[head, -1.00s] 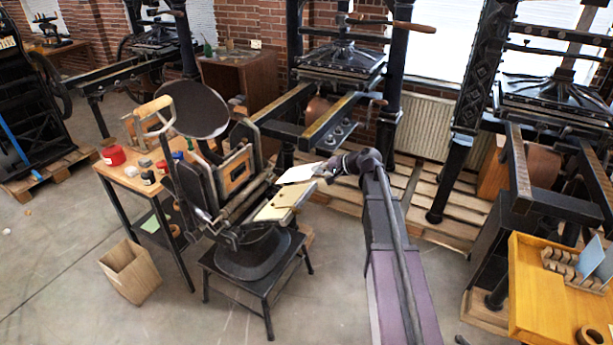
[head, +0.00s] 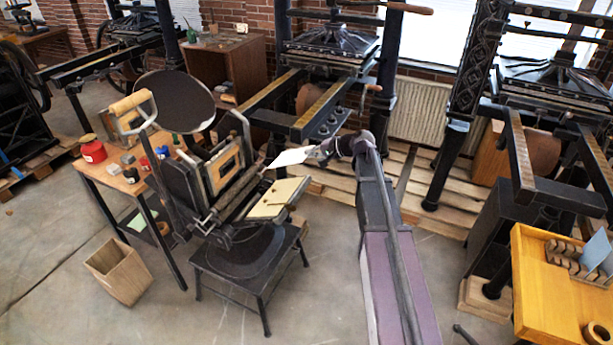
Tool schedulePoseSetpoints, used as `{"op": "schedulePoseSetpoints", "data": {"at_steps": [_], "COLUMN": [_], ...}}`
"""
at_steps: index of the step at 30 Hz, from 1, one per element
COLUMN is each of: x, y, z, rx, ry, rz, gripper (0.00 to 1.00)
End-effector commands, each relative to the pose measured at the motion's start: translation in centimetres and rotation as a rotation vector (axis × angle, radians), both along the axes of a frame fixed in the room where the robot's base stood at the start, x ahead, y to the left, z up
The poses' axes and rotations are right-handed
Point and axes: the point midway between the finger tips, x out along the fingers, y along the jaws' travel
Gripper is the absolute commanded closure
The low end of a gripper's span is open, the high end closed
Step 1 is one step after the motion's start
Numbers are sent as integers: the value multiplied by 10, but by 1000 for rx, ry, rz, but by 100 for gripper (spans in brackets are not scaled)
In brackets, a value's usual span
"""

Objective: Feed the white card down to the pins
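The white card (head: 289,157) is held at its right end by my gripper (head: 316,152), whose fingers look closed on it. The card is nearly flat and points left, in the air beyond the upper edge of the cream platen (head: 272,199). It appears apart from the platen, though its height is hard to judge. The platen belongs to the small black hand press (head: 182,187), with its round ink disc (head: 175,100) and wooden-gripped lever. Small dark marks show near the platen's right side; I cannot tell whether they are the pins.
The press stands on a low black stool (head: 247,277). A wooden side table (head: 105,177) with a red tin (head: 92,150) is at left, above a wooden bin (head: 118,270). Large iron presses stand behind. A yellow tray table (head: 550,290) is at right.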

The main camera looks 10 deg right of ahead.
Motion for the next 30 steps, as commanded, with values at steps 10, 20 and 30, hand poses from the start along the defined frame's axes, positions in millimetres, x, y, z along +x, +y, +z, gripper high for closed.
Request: {"op": "schedulePoseSetpoints", "data": {"at_steps": [10, 20, 30], "x": [0, 0, 0], "y": [9, 10, 10], "z": [-23, -64, -93], "rx": [0, 0, 0], "ry": [0, 0, 0], "rz": [11, 13, 13], "gripper": [100, 100, 100]}}
